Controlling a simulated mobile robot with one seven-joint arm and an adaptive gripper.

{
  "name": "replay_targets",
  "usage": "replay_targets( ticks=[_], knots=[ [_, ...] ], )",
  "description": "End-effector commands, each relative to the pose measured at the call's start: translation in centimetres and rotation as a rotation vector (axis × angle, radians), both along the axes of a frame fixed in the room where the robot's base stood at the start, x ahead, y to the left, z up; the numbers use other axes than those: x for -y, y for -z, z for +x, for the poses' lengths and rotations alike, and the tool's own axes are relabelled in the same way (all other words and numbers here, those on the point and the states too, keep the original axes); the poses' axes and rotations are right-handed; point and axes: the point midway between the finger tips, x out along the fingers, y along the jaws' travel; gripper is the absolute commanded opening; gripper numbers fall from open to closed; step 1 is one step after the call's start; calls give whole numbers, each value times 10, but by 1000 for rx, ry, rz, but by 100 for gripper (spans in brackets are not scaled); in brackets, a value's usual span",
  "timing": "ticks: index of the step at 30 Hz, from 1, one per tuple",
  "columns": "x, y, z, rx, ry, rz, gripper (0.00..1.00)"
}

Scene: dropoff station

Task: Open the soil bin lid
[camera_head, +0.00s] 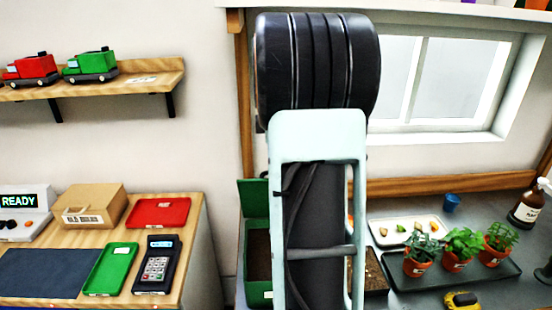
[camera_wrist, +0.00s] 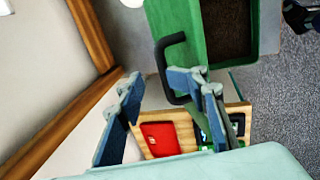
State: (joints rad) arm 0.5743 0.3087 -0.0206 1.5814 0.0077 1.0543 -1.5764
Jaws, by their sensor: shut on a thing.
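The green soil bin (camera_head: 258,292) stands beside and partly behind my arm in the head view, with dark soil showing inside. Its green lid (camera_head: 252,196) stands raised at the back of the bin. In the wrist view the lid (camera_wrist: 186,22) lies left of the open bin (camera_wrist: 253,50), whose brown soil shows. The lid's black handle (camera_wrist: 164,70) loops out by my gripper (camera_wrist: 162,90). My gripper is shut on the handle, at the right-hand blue finger; the exact contact is partly hidden. My arm hides my gripper in the head view.
A soil tray (camera_head: 375,272), a white tray (camera_head: 383,238), and a dark tray (camera_head: 490,276) with potted plants (camera_head: 458,248) stand right of my arm. A wooden counter (camera_head: 190,225) with a card terminal (camera_head: 157,265) is at left. A window (camera_head: 440,80) is behind.

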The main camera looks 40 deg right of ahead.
Motion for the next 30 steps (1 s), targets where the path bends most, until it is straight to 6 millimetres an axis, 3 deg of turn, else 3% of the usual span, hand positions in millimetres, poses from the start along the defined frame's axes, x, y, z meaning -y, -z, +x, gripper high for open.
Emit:
replay_targets(
  ticks=[30],
  knots=[
    [32,-42,47,0,0,0,26]
  ],
)
